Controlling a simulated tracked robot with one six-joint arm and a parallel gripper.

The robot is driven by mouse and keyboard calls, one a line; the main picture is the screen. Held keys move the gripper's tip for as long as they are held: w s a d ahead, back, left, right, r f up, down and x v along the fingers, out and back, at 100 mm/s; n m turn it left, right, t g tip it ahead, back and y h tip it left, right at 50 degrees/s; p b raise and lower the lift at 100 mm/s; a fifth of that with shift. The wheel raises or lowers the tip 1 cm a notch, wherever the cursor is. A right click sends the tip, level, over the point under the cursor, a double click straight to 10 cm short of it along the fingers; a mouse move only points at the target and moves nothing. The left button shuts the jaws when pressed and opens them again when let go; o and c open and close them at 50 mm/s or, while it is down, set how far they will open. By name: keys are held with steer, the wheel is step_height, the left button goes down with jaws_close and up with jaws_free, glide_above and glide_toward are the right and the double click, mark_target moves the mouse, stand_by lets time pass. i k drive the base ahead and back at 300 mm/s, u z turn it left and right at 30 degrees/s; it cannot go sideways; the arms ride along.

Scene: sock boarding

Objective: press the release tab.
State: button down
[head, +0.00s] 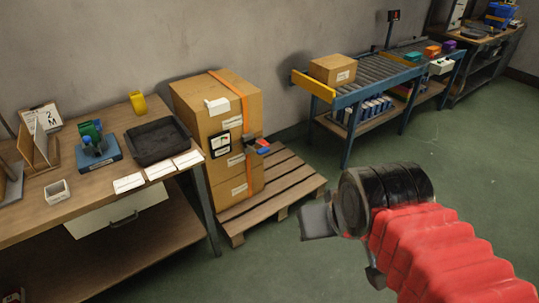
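The boxes stacked on the pallet have an orange strap (248,165) running down their front. A small dark buckle (252,142) with a red and a blue part sits on this strap. I cannot tell whether one of these parts is the release tab. My gripper (322,220) is in the right half of the head view, beyond my black wrist, over the green floor and right of the pallet. It is apart from the boxes and the strap. Its fingertips are largely hidden by the wrist, so its opening does not show.
The pallet (290,180) stands between a workbench (85,198) on the left and a roller conveyor (375,78) at the back. The bench holds a black tray (157,158) and a blue-based fixture (98,160) with green parts. Green floor is clear on the right.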

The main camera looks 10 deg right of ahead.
mark_target(264, 143)
steer(key=k, duration=0.55)
steer(key=z, duration=0.35)
steer(key=i, duration=2.35)
steer(key=u, duration=0.65)
